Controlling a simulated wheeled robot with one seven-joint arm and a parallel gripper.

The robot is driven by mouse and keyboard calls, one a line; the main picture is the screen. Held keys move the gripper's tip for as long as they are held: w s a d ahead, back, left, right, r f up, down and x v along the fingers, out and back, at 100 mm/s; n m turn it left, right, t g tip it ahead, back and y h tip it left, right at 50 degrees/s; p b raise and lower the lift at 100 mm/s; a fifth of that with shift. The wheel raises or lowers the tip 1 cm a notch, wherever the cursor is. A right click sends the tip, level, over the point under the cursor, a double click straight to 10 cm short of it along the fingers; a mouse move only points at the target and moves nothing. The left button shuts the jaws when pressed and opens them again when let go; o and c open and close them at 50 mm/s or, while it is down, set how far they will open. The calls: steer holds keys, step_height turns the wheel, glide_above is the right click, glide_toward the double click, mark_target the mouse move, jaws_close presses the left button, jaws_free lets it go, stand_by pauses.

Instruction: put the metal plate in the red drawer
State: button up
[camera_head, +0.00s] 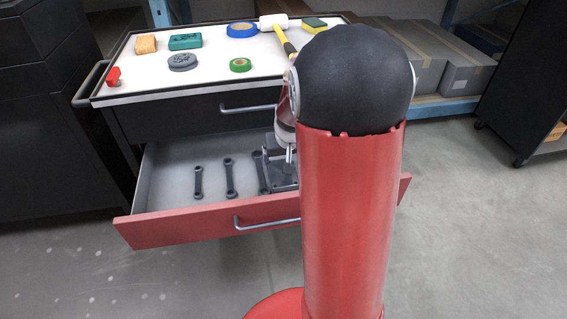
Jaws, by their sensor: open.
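The red drawer (183,224) of the tool cart is pulled open, with a red front, a metal handle and a light grey inside. My gripper (288,163) is over the right part of the drawer and is open; my own arm hides part of it. A dark grey flat piece (284,183), which looks like the metal plate, is in the drawer just below my gripper. Its right side is hidden by my arm. I cannot tell whether the fingers touch it.
Several dark wrenches (197,182) lie in the drawer, with bare floor at its left. The cart top (215,62) holds a tan block, teal block, grey oval piece, blue and green tape rolls, mallet and sponge. A closed black drawer (180,117) is above the red one.

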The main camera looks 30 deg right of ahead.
steer(key=s+a+r+n+t+y, duration=0.1)
steer(key=s+a+r+n, duration=0.1)
steer(key=s+a+r, duration=1.05)
steer(key=s, duration=0.4)
steer(key=s+a+r+n, duration=0.1)
steer(key=s+r, duration=0.1)
steer(key=s, duration=0.3)
steer(key=shift+s+a, duration=0.4)
